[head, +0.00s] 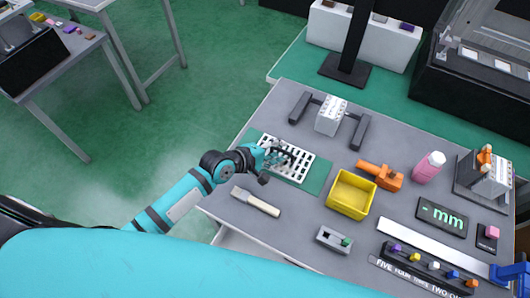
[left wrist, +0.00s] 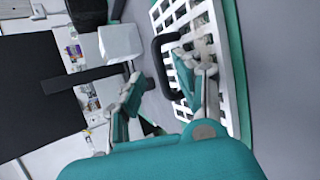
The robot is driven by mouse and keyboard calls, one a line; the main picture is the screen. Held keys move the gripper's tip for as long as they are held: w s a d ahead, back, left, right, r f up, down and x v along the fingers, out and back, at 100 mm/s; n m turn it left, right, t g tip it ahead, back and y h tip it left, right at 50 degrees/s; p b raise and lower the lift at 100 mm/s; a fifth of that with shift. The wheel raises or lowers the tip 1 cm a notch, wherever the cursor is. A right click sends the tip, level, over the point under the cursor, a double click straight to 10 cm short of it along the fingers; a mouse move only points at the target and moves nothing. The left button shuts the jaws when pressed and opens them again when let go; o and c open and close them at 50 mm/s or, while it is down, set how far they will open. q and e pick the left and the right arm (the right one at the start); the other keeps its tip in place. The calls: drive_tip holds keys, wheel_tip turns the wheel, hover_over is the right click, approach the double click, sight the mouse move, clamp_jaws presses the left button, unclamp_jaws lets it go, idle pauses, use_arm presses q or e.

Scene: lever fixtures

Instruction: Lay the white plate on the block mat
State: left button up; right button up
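The white plate (head: 296,170) is a slatted grid with rows of openings. It lies on the green block mat (head: 320,176), which shows beyond its edges. The plate also shows in the left wrist view (left wrist: 205,48), with a black loop handle (left wrist: 157,58) standing up from it. My left gripper (head: 280,152) is over the plate's far-left part, partly covering it. In the left wrist view its fingers (left wrist: 158,82) are spread apart, with the handle close by the right-hand finger; whether they touch is unclear. My right gripper is in neither view.
A yellow bin (head: 351,194) and an orange tool (head: 380,176) are right of the mat. A wooden-handled brush (head: 255,201) lies in front. A light block between dark bars (head: 331,115) stands behind. A pink bottle (head: 429,167) is further right.

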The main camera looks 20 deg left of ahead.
use_arm(q)
drive_tip(key=v, duration=1.1)
drive_tip(key=shift+s, duration=0.2)
drive_tip(key=shift+a+r, duration=0.1)
